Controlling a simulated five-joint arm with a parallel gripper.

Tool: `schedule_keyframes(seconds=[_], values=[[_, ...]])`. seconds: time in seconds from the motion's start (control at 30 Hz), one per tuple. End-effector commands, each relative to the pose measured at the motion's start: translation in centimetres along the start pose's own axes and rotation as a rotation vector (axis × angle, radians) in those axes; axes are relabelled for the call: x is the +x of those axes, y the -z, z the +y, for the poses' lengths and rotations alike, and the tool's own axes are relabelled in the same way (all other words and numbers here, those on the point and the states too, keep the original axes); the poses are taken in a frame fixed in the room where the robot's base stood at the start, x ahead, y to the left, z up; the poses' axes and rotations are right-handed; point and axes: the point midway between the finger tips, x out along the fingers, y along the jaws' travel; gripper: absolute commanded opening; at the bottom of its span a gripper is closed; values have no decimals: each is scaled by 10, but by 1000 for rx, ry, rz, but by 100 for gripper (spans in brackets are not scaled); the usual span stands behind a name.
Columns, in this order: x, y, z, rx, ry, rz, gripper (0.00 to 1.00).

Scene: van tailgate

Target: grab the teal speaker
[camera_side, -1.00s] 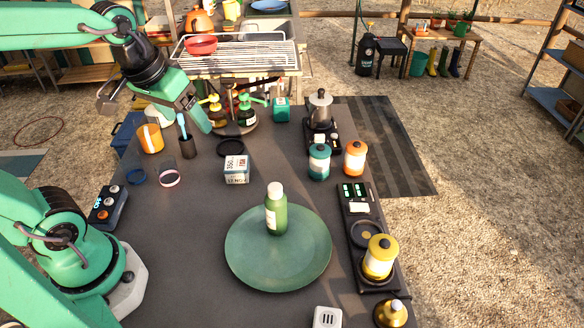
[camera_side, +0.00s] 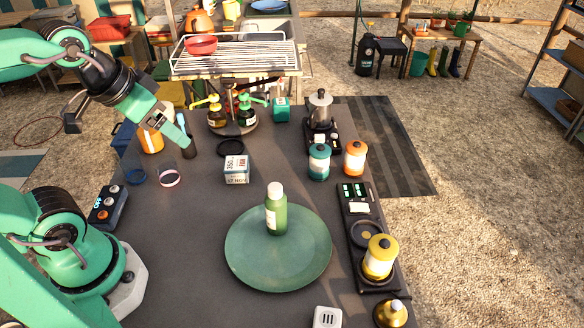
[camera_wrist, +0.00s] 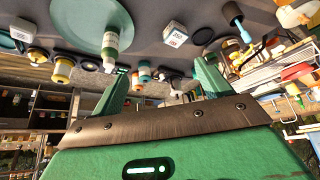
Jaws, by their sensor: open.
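A small teal box with a pale mark on its front (camera_side: 282,109) stands at the back of the dark table in the side view, right of the bottle carousel. It is the teal thing most like a speaker, but its details are too small to be sure. My gripper (camera_side: 184,143) is above the table's back left, well left of the teal box and near a dark cup with a blue-handled tool. In the wrist view my gripper (camera_wrist: 165,86) has its two green fingers wide apart, with nothing held between them. I cannot pick out the box clearly in the wrist view.
The carousel (camera_side: 232,118) stands between my gripper and the teal box. A labelled carton (camera_side: 237,170), a teal canister (camera_side: 319,162) and a moka pot (camera_side: 320,105) stand nearby. A green plate (camera_side: 278,262) bears a green bottle (camera_side: 276,210). The table between carton and plate is clear.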

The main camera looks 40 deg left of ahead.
Motion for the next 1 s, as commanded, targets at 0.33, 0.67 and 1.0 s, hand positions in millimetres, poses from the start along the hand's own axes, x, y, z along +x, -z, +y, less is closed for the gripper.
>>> schedule_keyframes(seconds=[0.33,0.67,1.0], values=[[0,0,0,-1,0,0,73],[-1,3,0,-4,1,-2,73],[-7,45,-4,-63,8,-38,73]])
